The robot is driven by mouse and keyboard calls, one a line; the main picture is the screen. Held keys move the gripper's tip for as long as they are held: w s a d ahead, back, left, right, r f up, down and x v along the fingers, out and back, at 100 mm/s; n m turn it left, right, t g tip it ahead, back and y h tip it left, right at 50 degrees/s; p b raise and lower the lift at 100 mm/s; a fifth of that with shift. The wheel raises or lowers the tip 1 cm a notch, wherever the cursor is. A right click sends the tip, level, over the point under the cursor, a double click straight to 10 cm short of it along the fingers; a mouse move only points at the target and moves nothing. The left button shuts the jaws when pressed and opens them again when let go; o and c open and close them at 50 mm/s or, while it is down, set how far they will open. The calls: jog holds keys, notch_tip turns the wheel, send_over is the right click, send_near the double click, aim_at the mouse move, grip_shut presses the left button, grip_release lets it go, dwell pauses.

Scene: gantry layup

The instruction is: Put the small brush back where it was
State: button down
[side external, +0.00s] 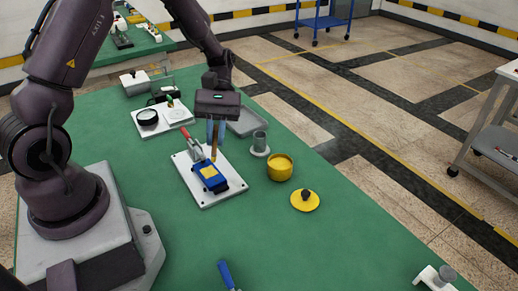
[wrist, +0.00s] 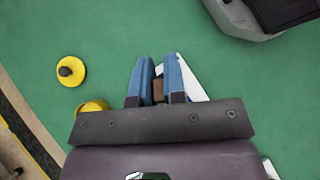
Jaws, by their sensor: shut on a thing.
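My gripper (side external: 214,137) points down over the far right part of a white board (side external: 208,198). Its blue fingers (wrist: 159,72) are closed on a thin brown piece, which I take to be the handle of the small brush (side external: 214,152). In the wrist view the brown brush (wrist: 158,91) shows between the fingers. The brush hangs upright just behind a blue block (side external: 211,176) with a yellow top. I cannot tell whether its lower end touches the board, and its bristles are not clear.
A red-handled clamp (side external: 188,139) stands on the board beside the block. To the right are a grey cup (side external: 260,139) on a white base, an open yellow pot (side external: 280,170) and its yellow lid (side external: 305,203). A grey tray (side external: 246,124) lies behind.

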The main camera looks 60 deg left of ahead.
jog(key=w+a+r+n+t+y, duration=0.2)
jog(key=w+a+n+t, duration=0.2)
jog(key=w+n+t, duration=0.5)
jog(key=w+a+r+n+t+y, duration=0.1)
jog(key=w+a+r+n+t, duration=0.3)
jog(key=w+n+t, duration=0.45)
notch_tip(320, 180, down, 11)
jog(key=shift+a+n, duration=0.3)
jog(key=shift+n, duration=0.05)
jog(key=shift+w, duration=0.1)
jog(key=c, duration=1.2)
grip_release()
